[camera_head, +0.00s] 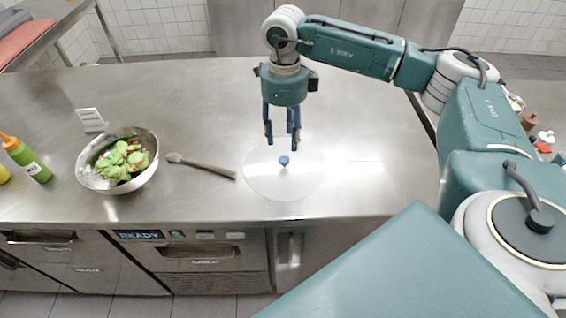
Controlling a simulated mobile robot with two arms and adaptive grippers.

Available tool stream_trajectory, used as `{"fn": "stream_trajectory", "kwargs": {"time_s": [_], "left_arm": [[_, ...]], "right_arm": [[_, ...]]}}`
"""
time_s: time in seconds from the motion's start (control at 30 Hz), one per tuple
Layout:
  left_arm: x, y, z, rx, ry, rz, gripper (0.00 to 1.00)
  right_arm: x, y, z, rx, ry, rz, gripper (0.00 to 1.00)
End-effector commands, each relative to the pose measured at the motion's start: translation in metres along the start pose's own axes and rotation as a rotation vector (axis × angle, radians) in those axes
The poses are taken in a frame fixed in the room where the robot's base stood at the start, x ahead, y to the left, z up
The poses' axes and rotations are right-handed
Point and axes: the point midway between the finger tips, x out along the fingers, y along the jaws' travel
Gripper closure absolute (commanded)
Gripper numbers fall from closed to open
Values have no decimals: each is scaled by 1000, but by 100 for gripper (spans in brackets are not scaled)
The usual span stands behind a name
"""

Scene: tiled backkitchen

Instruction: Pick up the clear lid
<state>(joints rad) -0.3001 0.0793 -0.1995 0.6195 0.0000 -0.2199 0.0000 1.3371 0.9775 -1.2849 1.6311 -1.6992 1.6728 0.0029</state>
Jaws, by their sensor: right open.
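The clear lid (265,181) lies flat on the steel counter (350,110), near its front edge. It is a round transparent disc with a small blue-topped knob (284,161) at its centre. My right gripper (282,140) points down above the far part of the lid, just beyond the knob in the picture. Its blue fingers are apart with nothing between them. The exact height of the fingertips over the lid is hard to tell. My left gripper is not in view.
A metal bowl (84,181) of salad stands to the left, with a spoon (202,165) between it and the lid. A small white card (90,118) stands behind the bowl. A green bottle (27,160) is at far left. The counter behind the lid is clear.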

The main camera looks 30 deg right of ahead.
Motion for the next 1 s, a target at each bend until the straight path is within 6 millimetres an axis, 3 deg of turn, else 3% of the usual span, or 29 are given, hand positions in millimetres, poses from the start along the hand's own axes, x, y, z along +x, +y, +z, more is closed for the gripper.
{"fn": "stream_trajectory", "kwargs": {"time_s": [0.13,0.37,0.5,0.63,0.93,1.0], "left_arm": [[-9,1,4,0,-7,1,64],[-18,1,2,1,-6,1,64],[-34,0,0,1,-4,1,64],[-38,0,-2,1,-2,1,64],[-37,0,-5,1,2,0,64],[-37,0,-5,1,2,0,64]], "right_arm": [[21,1,0,-1,2,3,56],[38,1,0,-2,1,5,56],[58,-1,0,-2,1,5,56],[77,-1,1,-1,-2,5,56],[85,-1,1,-2,-3,4,56],[85,-1,1,-2,-4,4,68]]}}
